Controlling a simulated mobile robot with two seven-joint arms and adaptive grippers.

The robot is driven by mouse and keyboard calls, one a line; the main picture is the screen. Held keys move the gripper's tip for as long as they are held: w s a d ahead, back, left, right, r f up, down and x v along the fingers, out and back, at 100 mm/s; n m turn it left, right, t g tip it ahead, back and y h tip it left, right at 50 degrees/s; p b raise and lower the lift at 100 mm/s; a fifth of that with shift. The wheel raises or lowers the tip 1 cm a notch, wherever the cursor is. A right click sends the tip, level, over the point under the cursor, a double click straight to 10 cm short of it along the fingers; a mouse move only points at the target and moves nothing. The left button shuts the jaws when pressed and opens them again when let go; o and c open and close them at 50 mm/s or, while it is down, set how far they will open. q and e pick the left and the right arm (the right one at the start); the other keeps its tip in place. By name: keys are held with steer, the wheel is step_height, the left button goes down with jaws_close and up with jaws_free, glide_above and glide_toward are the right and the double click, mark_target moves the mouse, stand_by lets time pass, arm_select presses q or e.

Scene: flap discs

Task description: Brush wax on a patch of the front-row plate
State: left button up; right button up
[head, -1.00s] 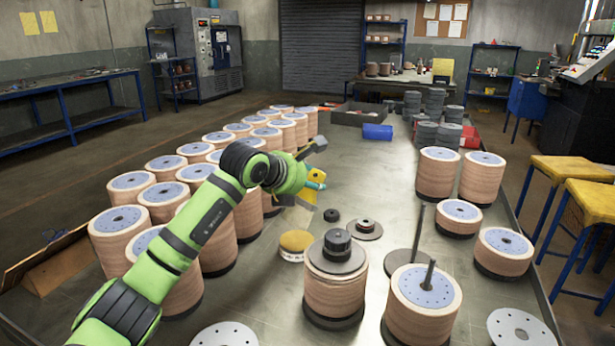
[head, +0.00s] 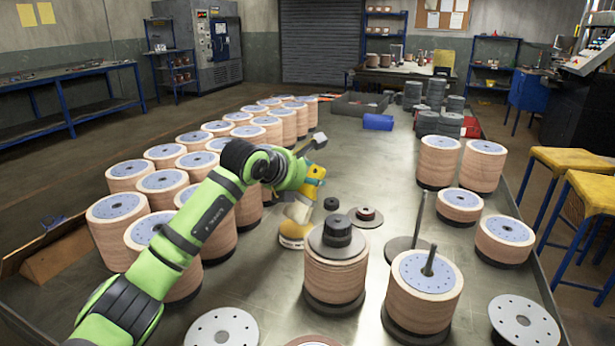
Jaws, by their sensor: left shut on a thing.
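My left gripper (head: 302,207) reaches in from the left over the table. It is shut on a slim tool, apparently the brush (head: 318,141), whose pale grey end sticks out beyond my wrist. A round yellow-and-pale pot (head: 293,241) stands right under my gripper and is partly hidden by it. I cannot tell whether the tool touches the pot. At the near edge lie a perforated grey plate (head: 222,327) at left, a brown-rimmed disc (head: 314,342) cut off by the frame, and another perforated plate (head: 522,322) at right. My right gripper is not in view.
Rows of flap-disc stacks (head: 116,207) fill the left side. A capped stack (head: 336,262) stands just right of my gripper, beside a stack on a spindle (head: 424,287). More stacks (head: 484,165) stand at right. The middle of the table (head: 365,165) is mostly clear.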

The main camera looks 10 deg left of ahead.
arm_select(q)
steer(key=shift+f+b, duration=0.45)
steer(key=shift+f, duration=0.25)
stand_by(0.9)
steer(key=shift+r+p, duration=2.1)
steer(key=shift+r, duration=1.45)
steer(key=shift+r, duration=0.1)
